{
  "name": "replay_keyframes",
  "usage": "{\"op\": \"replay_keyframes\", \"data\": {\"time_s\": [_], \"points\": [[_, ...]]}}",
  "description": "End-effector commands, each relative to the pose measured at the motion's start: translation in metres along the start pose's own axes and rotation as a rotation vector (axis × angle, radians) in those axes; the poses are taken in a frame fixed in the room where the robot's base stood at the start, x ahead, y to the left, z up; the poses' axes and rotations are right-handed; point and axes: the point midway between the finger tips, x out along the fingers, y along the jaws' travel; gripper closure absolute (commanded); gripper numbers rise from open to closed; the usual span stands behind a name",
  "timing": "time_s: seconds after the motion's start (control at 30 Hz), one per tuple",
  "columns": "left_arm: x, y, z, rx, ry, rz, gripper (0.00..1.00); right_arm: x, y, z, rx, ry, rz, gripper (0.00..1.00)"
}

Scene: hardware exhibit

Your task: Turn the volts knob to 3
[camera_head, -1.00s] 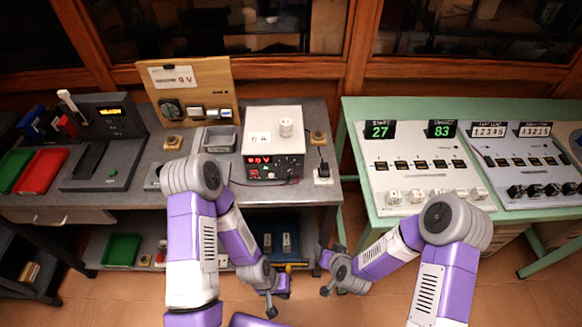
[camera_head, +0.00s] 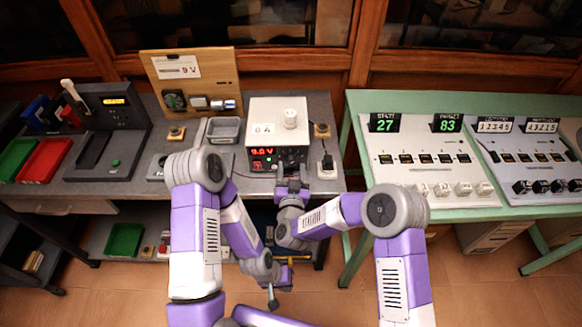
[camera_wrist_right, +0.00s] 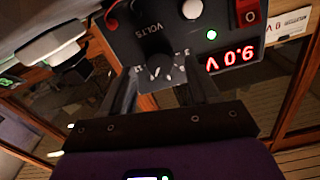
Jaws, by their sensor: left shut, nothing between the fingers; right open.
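The power supply (camera_head: 262,110) is a white box with a dark front panel on the grey bench. Its red display (camera_head: 263,151) reads 9.0 V, and it shows upside down in the right wrist view (camera_wrist_right: 231,60). A dark knob (camera_wrist_right: 153,42) by the VOLTS label, with pale scale marks, is in the right wrist view; its exact setting is unclear. My right gripper (camera_head: 291,181) is open in front of the panel, its fingers (camera_wrist_right: 160,82) either side of the knob's line; contact cannot be told. My left gripper (camera_head: 272,302) is shut and empty, low before the bench.
A wooden board (camera_head: 194,68) with a 9 V card stands behind left. A grey tray (camera_head: 223,131) lies left of the supply. A white socket block (camera_head: 327,167) with a black plug sits close right. A green table (camera_head: 357,105) with counter panels is farther right.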

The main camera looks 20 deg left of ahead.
Motion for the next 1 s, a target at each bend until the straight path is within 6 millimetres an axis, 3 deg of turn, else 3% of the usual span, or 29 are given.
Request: {"op": "replay_keyframes", "data": {"time_s": [0.2,0.47,0.83,1.0], "points": [[0.002,-0.001,0.000,0.000,0.000,0.000,1.00,0.016,0.000,0.001,0.000,-0.001,0.000,0.40],[0.002,-0.001,0.000,0.000,0.000,0.000,1.00,0.017,0.000,0.000,0.000,-0.002,-0.001,0.40],[0.002,-0.001,0.000,0.000,0.000,0.000,1.00,0.017,0.000,0.000,0.000,-0.002,-0.001,0.95],[0.002,-0.001,0.000,0.000,0.000,0.000,1.00,0.017,0.000,0.000,-0.007,-0.002,-0.001,0.96]]}}
